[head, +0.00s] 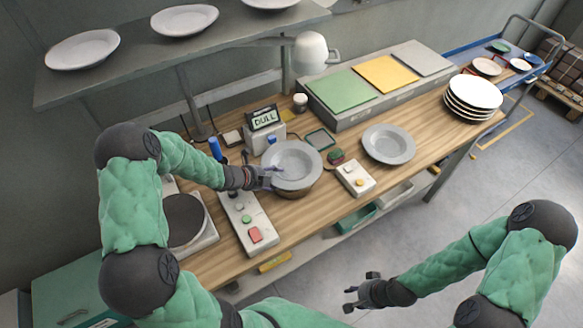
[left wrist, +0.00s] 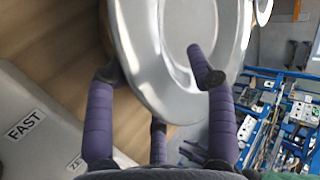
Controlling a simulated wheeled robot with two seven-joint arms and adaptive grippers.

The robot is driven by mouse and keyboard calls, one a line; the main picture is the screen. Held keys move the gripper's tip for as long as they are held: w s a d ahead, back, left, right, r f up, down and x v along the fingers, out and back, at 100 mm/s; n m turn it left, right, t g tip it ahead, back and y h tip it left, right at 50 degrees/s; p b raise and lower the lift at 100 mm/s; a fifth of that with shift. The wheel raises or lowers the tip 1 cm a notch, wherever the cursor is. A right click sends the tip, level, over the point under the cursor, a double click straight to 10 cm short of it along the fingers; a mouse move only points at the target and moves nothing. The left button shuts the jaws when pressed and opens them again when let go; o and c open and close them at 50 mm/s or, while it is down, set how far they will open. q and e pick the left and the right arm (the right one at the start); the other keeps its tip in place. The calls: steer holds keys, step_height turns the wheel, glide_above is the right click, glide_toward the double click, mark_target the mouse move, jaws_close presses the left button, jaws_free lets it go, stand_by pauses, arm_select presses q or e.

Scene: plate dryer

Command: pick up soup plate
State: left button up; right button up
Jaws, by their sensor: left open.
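A grey soup plate (head: 293,160) rests on a round brown support (head: 293,191) on the workbench. A similar soup plate (head: 389,144) lies on the bench to its right. My left gripper (head: 268,178) is at the near-left rim of the first plate. In the left wrist view, the open left gripper (left wrist: 155,85) has one finger over the shiny plate (left wrist: 180,50) and another beside its edge. A third finger is partly hidden below the rim. I cannot tell whether they touch it. My right gripper (head: 353,293) is open and empty, low in front of the bench.
A display reading DULL (head: 264,118) stands behind the plate. A button panel (head: 246,223) is at its left, and a small button box (head: 355,179) at its right. A plate stack (head: 473,97) stands at the far right. A shelf (head: 220,38) with plates overhangs the back.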

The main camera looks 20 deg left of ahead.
arm_select(q)
jaws_close()
stand_by(0.3)
steer(key=shift+r, duration=0.1)
